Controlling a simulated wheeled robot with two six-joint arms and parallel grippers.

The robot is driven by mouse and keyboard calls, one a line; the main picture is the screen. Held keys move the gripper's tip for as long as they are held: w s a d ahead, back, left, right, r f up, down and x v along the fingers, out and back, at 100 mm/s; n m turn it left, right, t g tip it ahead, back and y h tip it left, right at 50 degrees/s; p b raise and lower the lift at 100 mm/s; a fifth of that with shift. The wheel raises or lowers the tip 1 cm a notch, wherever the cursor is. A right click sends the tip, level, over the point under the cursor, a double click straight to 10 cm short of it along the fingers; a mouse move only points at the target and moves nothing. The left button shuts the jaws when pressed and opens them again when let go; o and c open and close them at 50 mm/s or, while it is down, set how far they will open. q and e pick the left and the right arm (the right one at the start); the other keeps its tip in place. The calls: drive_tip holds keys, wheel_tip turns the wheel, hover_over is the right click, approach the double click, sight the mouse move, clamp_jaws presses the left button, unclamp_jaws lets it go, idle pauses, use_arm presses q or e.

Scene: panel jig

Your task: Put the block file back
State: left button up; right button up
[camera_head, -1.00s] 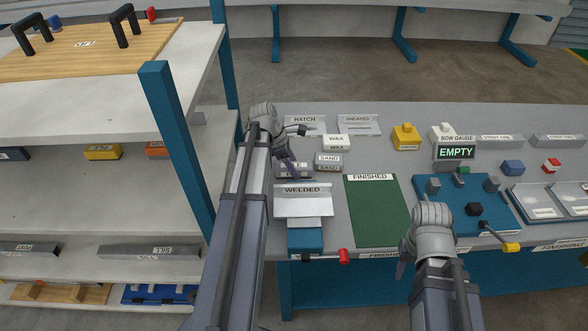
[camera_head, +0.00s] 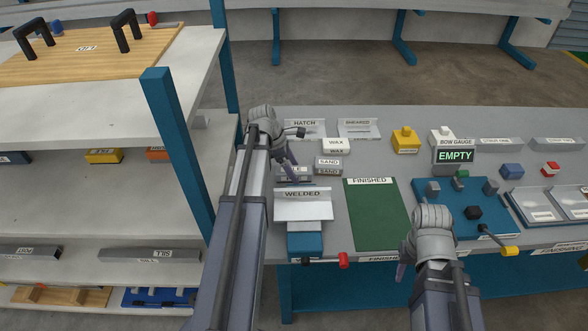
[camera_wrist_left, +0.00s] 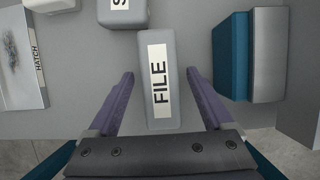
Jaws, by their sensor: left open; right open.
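The block file (camera_wrist_left: 158,88) is a grey block with a white FILE label, lying on the bench top. In the left wrist view it lies between the two purple fingers of my left gripper (camera_wrist_left: 161,76), with a gap on each side. In the head view the file (camera_head: 296,172) is partly hidden by my left gripper (camera_head: 289,158), which is open and empty. My right gripper (camera_head: 404,262) is open near the bench's front edge, apart from the file; its fingers are mostly hidden behind the wrist.
SAND (camera_head: 329,162) and WAX (camera_head: 335,145) blocks stand just right of the file. The WELDED stand (camera_head: 303,206) is in front of it, the HATCH holder (camera_head: 303,126) behind. A green FINISHED mat (camera_head: 378,215) is clear. A shelf post (camera_head: 178,150) stands to the left.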

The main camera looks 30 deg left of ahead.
use_arm(q)
drive_tip(key=p+v, duration=0.9)
drive_tip(key=v, duration=0.1)
drive_tip(key=shift+r, duration=0.25)
drive_tip(key=shift+s+a+r+p, duration=0.15)
drive_tip(key=shift+a+r+p, duration=0.1)
drive_tip(key=shift+r+p, duration=0.15)
drive_tip(key=shift+c, duration=0.3)
idle(0.3)
